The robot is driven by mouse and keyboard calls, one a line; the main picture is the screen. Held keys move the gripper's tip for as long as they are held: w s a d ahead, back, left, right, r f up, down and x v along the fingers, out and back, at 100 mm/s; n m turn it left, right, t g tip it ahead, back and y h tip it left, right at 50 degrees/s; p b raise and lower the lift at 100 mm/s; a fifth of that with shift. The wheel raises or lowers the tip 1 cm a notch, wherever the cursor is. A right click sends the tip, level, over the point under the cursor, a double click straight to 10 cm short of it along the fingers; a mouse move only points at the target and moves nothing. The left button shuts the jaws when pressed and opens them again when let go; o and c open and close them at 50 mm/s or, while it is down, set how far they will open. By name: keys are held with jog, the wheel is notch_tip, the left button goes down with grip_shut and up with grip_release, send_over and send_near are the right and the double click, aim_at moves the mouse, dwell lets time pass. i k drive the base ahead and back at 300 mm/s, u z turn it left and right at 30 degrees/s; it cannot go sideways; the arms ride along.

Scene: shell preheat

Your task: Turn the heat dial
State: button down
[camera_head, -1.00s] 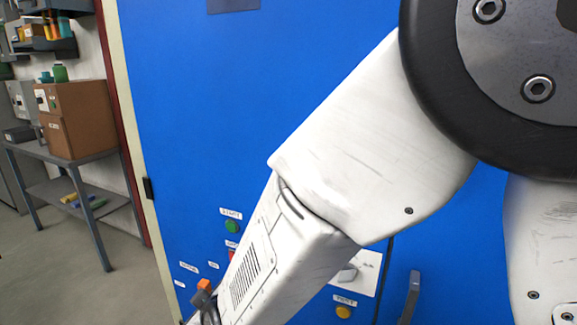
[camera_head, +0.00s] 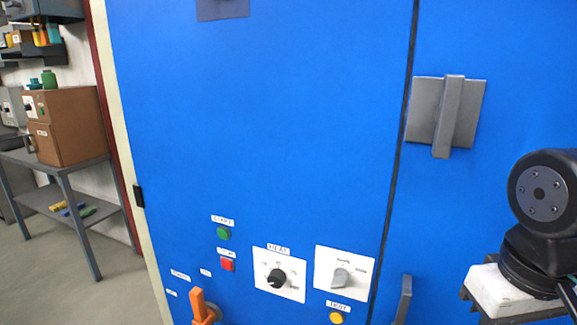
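The heat dial (camera_head: 278,279) is a round black knob on a white plate, low on the blue cabinet front (camera_head: 270,130). My gripper is not in view; only dark and white parts of my arm show at the right edge, well apart from the dial.
Right of the dial is a grey selector knob (camera_head: 342,279) on a white plate, with a yellow button (camera_head: 336,318) below. Left are a green button (camera_head: 223,234), a red button (camera_head: 228,265) and an orange lever (camera_head: 201,306). Grey handles (camera_head: 447,117) (camera_head: 404,300) protrude at the right.

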aim_at(276, 279)
jog(key=u, duration=2.8)
jog(key=k, duration=0.5)
jog(key=z, duration=1.75)
